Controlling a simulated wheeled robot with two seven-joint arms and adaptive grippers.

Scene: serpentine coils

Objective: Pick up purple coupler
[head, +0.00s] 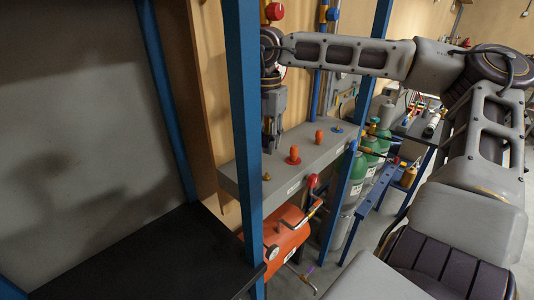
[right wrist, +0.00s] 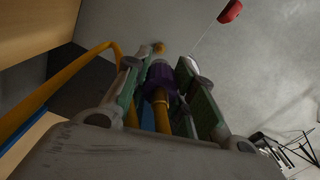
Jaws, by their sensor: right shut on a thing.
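The purple coupler (right wrist: 159,75) shows in the right wrist view between the two green-padded fingers of my right gripper (right wrist: 160,72). It has a pale collar at its far end and an orange-yellow hose or stem on the near side. My right gripper is shut on it. I cannot make out the coupler there. My left gripper is not in view.
The blue post (head: 244,100) stands just in front of my right gripper. Orange plugs (head: 294,156) and a small brass fitting (head: 267,176) stand on the shelf. A red-orange tank (head: 275,238) is below, and green cylinders (head: 357,172) stand to the right.

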